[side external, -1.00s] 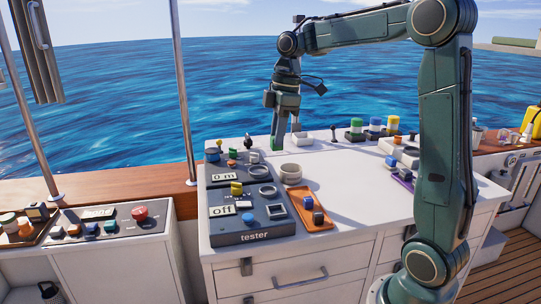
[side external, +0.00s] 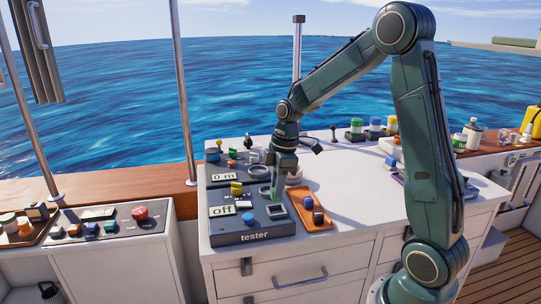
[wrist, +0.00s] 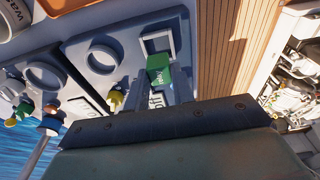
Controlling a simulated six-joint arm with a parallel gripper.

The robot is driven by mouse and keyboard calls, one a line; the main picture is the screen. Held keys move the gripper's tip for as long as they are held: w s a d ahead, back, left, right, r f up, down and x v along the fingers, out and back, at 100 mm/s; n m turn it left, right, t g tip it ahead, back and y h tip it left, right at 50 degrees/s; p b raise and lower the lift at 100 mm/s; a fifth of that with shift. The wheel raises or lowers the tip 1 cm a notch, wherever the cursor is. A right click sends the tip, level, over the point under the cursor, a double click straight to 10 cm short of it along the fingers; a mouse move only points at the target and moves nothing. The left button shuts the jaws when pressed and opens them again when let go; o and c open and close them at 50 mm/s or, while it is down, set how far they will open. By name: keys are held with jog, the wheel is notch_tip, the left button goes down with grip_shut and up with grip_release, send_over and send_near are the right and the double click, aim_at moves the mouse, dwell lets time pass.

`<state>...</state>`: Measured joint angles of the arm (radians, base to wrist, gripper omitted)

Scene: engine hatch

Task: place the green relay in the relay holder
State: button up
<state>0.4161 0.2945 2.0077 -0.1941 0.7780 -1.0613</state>
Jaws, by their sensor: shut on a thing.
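The green relay (wrist: 159,69) is a small green block with white marking, held between the fingertips of my gripper (wrist: 158,80). In the side external view my gripper (side external: 275,187) points down over the right part of the tester panel (side external: 238,240). The square, light-rimmed holder (wrist: 161,36) is just beyond the relay in the wrist view, and its frame (side external: 276,212) shows beneath my gripper in the side external view. The relay appears above and beside the holder's opening, apart from it; the exact height is hard to tell. My fingers partly hide the panel's "off" display.
An orange tray (side external: 327,222) with two small knob-like parts lies right of the tester. Round rings, yellow and blue knobs crowd the panel. A round pale cup stands partly hidden behind my gripper.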

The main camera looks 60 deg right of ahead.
jog(key=shift+f, duration=0.1)
jog(key=shift+f, duration=2.1)
jog(key=o, duration=1)
jog(key=shift+f, duration=0.1)
jog(key=r, duration=0.4)
jog(key=s+d+r, duration=0.1)
jog(key=r, duration=0.7)
jog(key=shift+s+d+r, duration=0.1)
jog(key=shift+s+d, duration=0.05)
